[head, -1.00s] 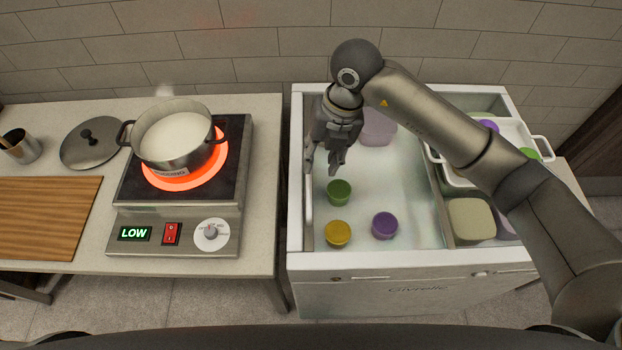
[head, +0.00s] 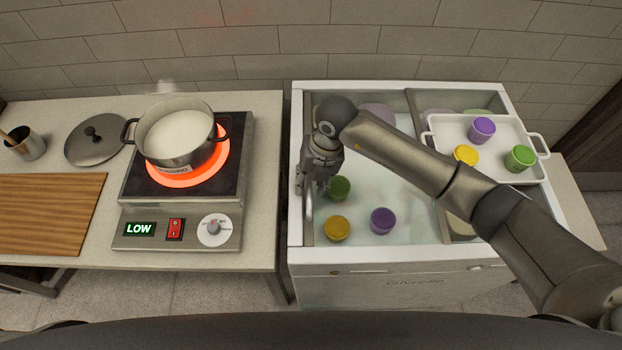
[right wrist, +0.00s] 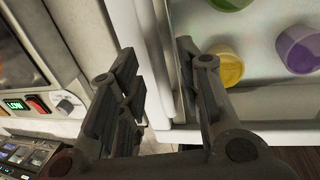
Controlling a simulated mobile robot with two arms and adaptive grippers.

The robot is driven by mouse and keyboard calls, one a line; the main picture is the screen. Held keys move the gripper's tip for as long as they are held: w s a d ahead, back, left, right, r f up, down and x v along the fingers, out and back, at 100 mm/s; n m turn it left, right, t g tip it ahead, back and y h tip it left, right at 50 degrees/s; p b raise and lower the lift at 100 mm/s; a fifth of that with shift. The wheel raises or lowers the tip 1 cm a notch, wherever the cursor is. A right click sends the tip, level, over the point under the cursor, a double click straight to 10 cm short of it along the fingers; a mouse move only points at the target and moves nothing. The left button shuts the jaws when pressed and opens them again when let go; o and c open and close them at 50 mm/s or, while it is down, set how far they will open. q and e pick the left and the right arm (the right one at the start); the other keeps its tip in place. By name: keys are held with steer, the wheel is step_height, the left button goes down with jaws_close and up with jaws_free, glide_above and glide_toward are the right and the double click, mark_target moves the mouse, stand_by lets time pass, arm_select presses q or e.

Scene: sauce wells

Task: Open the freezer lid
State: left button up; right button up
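The freezer (head: 375,268) stands at right. A pale, see-through lid (head: 400,215) seems to cover its left part, with a light upright handle bar (head: 309,215) along the left side. My right gripper (head: 312,190) points down at this bar, partly hiding its upper end. In the right wrist view, my right gripper (right wrist: 160,85) is open, its fingers apart on either side of the bar and white freezer edge (right wrist: 150,40). I cannot tell whether a finger touches the bar. My left gripper is out of view.
A white tray (head: 500,172) with purple, yellow and green tubs sits on the freezer's right side. Green (head: 339,188), yellow (head: 336,228) and purple (head: 383,221) tubs show inside. At left, a pot (head: 175,135) steams on a glowing burner.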

jaws_close()
steer(key=b, duration=0.4)
glide_above(414, 193)
steer(key=shift+d, duration=0.1)
steer(key=shift+o, duration=0.2)
jaws_free()
